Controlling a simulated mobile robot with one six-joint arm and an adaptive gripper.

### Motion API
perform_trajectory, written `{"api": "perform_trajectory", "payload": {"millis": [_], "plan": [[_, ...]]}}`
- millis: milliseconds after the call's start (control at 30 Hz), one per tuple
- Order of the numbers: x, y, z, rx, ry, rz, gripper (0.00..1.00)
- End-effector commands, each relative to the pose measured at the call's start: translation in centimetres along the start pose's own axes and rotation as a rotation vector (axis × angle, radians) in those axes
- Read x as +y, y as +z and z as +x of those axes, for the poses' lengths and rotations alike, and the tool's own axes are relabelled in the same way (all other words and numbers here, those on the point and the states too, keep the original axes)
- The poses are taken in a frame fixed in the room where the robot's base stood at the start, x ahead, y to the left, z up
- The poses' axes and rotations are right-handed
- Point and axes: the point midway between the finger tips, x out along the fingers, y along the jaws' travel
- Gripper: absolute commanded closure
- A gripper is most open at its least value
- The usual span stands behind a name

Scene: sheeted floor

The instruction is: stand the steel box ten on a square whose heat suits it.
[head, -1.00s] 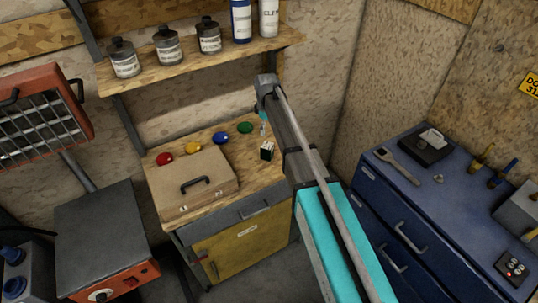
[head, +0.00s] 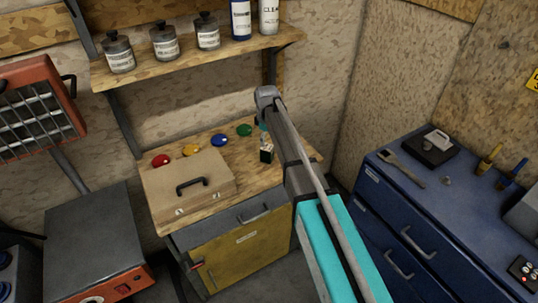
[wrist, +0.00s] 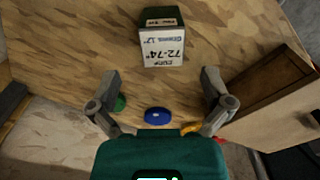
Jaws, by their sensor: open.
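A small dark box (wrist: 162,43) with a pale label stands on the wooden bench top (wrist: 60,50) in the wrist view. The label is upside down and seems to read "72-74°" and "12". The box also shows in the head view (head: 267,153), near the bench's right end, just below my gripper (head: 264,127). In the wrist view my gripper (wrist: 160,80) is open and empty. The box lies ahead of its fingertips, apart from them. Coloured discs, red (head: 161,160), yellow (head: 191,149), blue (head: 219,139) and green (head: 244,130), lie along the bench's back. No marked square is clear.
A tan case (head: 188,187) fills the bench's front left. A shelf (head: 190,60) with several bottles hangs above. A grey-topped unit with a red front (head: 95,240) stands at left under a grille heater (head: 38,105). A blue cabinet (head: 385,225) stands right, holding a dark plate (head: 430,150).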

Motion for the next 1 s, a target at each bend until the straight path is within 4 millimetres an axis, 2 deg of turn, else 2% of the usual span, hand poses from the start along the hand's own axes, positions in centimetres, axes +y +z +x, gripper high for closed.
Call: {"api": "perform_trajectory", "payload": {"millis": [367, 1000], "plan": [[0.0, 0.0, 0.6, 0.000, 0.000, 0.000, 0.00], [-0.1, 0.2, 5.0, 0.000, 0.000, 0.001, 0.00]]}}
